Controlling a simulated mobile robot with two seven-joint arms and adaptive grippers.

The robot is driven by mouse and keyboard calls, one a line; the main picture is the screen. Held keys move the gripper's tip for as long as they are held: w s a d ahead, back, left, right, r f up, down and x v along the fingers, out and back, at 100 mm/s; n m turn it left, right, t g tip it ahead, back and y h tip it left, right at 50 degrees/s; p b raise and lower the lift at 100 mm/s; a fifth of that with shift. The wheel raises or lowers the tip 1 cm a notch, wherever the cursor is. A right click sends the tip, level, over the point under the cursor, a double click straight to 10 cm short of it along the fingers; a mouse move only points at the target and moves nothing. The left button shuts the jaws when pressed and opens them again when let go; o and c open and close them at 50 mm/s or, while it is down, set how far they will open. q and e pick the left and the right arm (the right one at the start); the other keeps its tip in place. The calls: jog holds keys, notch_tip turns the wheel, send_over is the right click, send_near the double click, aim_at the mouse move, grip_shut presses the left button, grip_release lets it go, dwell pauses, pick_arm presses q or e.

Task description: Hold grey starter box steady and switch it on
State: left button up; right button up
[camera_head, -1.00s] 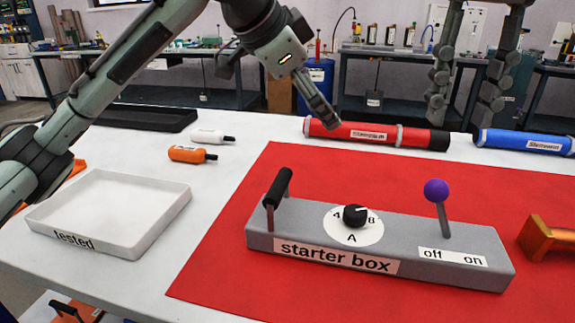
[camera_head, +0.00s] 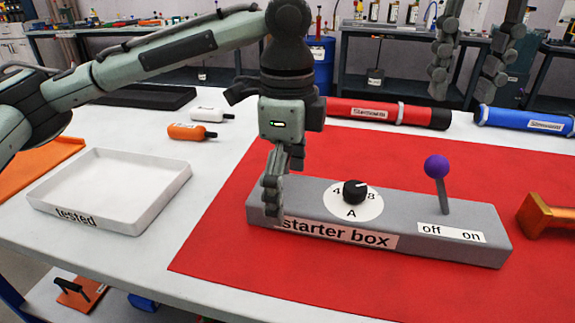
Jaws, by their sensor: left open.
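The grey starter box (camera_head: 410,222) lies on the red mat. On it are a black dial (camera_head: 355,191) and a lever with a purple knob (camera_head: 436,167); the lever leans slightly left, to the "off" side. My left gripper (camera_head: 272,198) points down over the box's left end. Its fingers are open and hide the black handle there; I cannot tell whether they touch it. My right gripper (camera_head: 461,95) hangs empty and open, fingers apart, beyond the box at the upper right.
A white "tested" tray (camera_head: 160,222) stands left of the red mat (camera_head: 225,245). A red tube (camera_head: 400,113) and a blue tube (camera_head: 525,121) lie behind the box. An orange part (camera_head: 548,215) lies close to its right end. Small orange (camera_head: 185,131) and white (camera_head: 206,114) bottles lie behind the tray.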

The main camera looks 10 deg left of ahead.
pick_arm(q)
jog(key=shift+f, duration=0.6)
jog(key=c, duration=1.6)
pick_arm(e)
jog(key=shift+c, duration=0.2)
jog(key=c, duration=0.7)
jog(key=m, duration=0.1)
jog(key=m+y, duration=0.1)
jog(key=m, duration=0.1)
jog(key=shift+s+f+m+g+y, duration=0.25)
jog(key=shift+f+m+g+y, duration=0.05)
jog(key=shift+m+g+y, duration=0.1)
grip_shut()
jog(key=shift+s+m+y, duration=0.1)
jog(key=shift+m+y, duration=0.4)
jog(key=shift+m, duration=0.6)
jog(key=m+y, duration=0.1)
jog(key=m, duration=0.1)
jog(key=m+y, duration=0.1)
jog(key=m, duration=0.1)
jog(key=s+m+g+y, duration=0.1)
jog(key=m, duration=0.2)
jog(key=shift+d+r, duration=0.15)
jog(key=shift+r, duration=0.25)
